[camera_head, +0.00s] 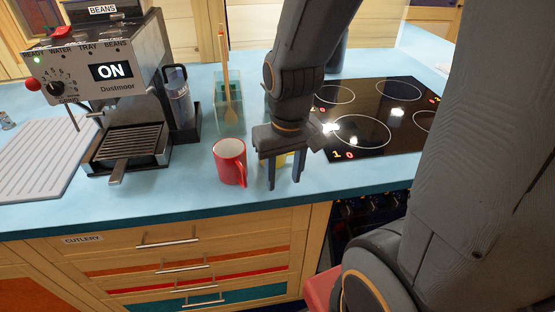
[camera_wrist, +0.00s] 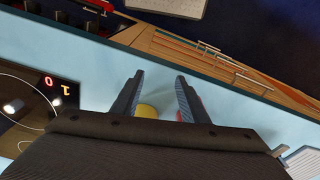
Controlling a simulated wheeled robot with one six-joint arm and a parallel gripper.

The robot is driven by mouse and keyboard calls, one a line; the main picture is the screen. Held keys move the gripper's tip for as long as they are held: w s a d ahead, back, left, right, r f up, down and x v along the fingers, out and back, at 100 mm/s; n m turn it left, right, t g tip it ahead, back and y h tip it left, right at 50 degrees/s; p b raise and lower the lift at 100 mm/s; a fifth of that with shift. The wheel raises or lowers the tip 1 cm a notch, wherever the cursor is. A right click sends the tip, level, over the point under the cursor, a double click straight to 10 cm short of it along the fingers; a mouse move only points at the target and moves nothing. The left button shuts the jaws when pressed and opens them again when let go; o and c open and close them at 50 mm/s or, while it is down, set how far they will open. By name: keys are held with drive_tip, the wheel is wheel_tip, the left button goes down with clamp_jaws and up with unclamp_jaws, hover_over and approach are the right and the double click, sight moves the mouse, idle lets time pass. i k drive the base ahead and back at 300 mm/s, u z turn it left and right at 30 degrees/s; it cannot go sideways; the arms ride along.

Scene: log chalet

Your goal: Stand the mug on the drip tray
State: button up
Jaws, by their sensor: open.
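A red mug (camera_head: 229,161) stands upright on the blue counter, with its handle on the right side towards my gripper. The drip tray (camera_head: 132,142) is a dark slatted grille at the foot of the coffee machine, left of the mug, and nothing stands on it. My gripper (camera_head: 285,185) points down just right of the mug, open and apart from it. In the wrist view my open fingers (camera_wrist: 160,95) show, with a small red patch of the mug (camera_wrist: 179,117) by the right finger. A yellow thing (camera_wrist: 147,111) shows between the fingers, mostly hidden.
A ribbed white board (camera_head: 35,155) lies left. A glass holder with a wooden spoon (camera_head: 229,110) stands behind the mug. A black hob (camera_head: 370,115) lies right.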

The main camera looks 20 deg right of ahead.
sight(133, 145)
drive_tip(key=k, duration=0.5)
drive_tip(key=z, duration=2.95)
drive_tip(key=k, duration=1.05)
drive_tip(key=u, duration=1.45)
drive_tip(key=i, duration=0.5)
drive_tip(key=z, duration=0.05)
